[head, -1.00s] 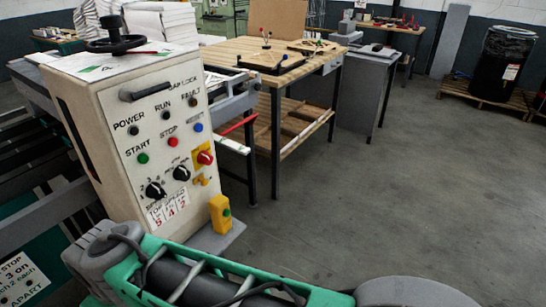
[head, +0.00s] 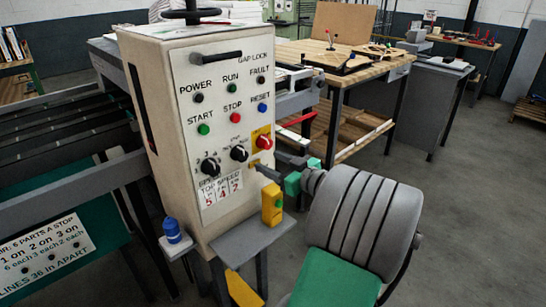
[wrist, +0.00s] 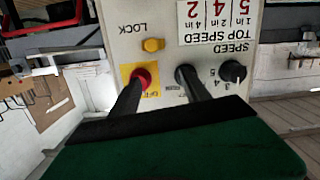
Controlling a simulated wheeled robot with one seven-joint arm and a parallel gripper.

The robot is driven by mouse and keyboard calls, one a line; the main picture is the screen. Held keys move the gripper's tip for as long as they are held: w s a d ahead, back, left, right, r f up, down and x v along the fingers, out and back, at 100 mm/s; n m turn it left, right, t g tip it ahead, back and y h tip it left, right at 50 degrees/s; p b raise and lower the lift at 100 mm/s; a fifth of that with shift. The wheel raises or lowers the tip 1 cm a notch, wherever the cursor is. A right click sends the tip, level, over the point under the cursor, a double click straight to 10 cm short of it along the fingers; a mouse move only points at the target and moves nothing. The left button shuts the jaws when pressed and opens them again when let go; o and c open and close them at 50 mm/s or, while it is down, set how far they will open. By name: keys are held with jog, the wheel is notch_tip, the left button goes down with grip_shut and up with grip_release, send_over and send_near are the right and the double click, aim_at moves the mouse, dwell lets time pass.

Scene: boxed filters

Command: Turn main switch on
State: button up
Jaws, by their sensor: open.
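The main switch looks to be the red rotary knob (head: 263,142) on a yellow plate at the right side of the cream control panel (head: 215,150). In the wrist view, which is upside down, the red knob (wrist: 144,77) shows partly behind one dark finger. My gripper (head: 268,166) is at the panel's lower right, just below the knob in the head view. Its two fingers (wrist: 163,78) are apart, with nothing seen between them; one overlaps the red knob, the other a black knob. Contact cannot be told.
A yellow lock knob (wrist: 152,45) sits beside the red knob. Black selector knobs (head: 239,153) and coloured buttons (head: 235,118) crowd the panel. A wooden workbench (head: 335,70) is behind.

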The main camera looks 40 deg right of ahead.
aim_at(269, 145)
jog(key=s+d+r+t+h, duration=0.1)
jog(key=s+d, duration=0.2)
jog(key=d, duration=0.1)
jog(key=shift+m, duration=0.3)
jog(key=w, duration=0.4)
jog(key=w+p, duration=0.1)
jog(key=w, duration=0.3)
jog(key=shift+r, duration=0.2)
jog(key=shift+s, duration=0.1)
jog(key=shift+c, duration=0.2)
grip_shut()
